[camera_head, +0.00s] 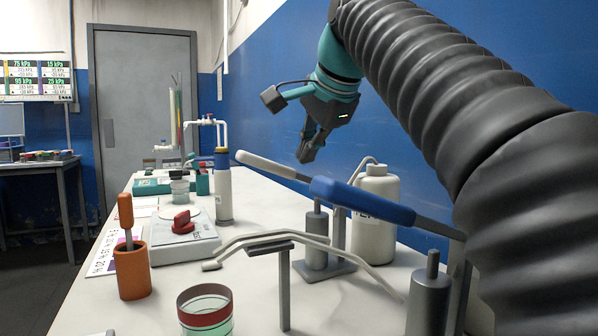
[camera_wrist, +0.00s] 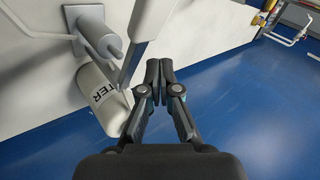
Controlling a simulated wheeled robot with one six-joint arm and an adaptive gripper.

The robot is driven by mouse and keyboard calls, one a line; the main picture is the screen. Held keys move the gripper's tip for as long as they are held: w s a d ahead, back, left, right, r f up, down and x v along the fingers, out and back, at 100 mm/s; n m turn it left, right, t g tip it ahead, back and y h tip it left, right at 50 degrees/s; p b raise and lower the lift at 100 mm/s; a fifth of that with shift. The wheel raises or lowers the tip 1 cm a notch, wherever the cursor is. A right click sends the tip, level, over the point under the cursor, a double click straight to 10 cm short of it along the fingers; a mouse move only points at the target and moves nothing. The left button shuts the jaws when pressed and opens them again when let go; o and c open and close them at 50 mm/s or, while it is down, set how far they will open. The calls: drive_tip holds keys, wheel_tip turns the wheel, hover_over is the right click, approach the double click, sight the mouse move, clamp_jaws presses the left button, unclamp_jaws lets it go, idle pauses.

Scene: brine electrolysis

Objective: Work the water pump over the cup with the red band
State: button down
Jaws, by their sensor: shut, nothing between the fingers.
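The cup with the red band (camera_head: 206,312) stands at the front edge of the view, clear-walled with a greenish lower part. A white bottle (camera_head: 376,222) stands at the right beside a grey pump cylinder (camera_head: 317,240); in the wrist view the bottle (camera_wrist: 104,98) shows the letters "TER". A lever with a pale grip (camera_head: 268,165) and one with a blue grip (camera_head: 362,201) overlap near the cylinder. My gripper (camera_head: 304,158) is shut and empty, pointing down above and behind the levers; in the wrist view its fingers (camera_wrist: 160,64) meet, apart from the bottle.
A pale spout tube (camera_head: 245,239) rests on a thin stand. A second grey cylinder (camera_head: 430,295) stands near right. An orange holder (camera_head: 132,270), a scale with a red object (camera_head: 182,222) and a capped tube (camera_head: 223,190) occupy the left. A blue wall (camera_head: 255,115) borders the bench's right.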

sight(297, 176)
drive_tip(key=shift+f, duration=0.1)
idle(0.6)
drive_tip(key=shift+s+a+f, duration=0.1)
drive_tip(key=shift+a+f, duration=0.05)
drive_tip(key=shift+f, duration=0.15)
wheel_tip(297, 176, down, 6)
drive_tip(key=a+b, duration=0.2)
drive_tip(key=b, duration=0.2)
drive_tip(key=shift+s+b, duration=0.4)
drive_tip(key=shift+s, duration=0.05)
idle(5.3)
drive_tip(key=shift+r, duration=0.1)
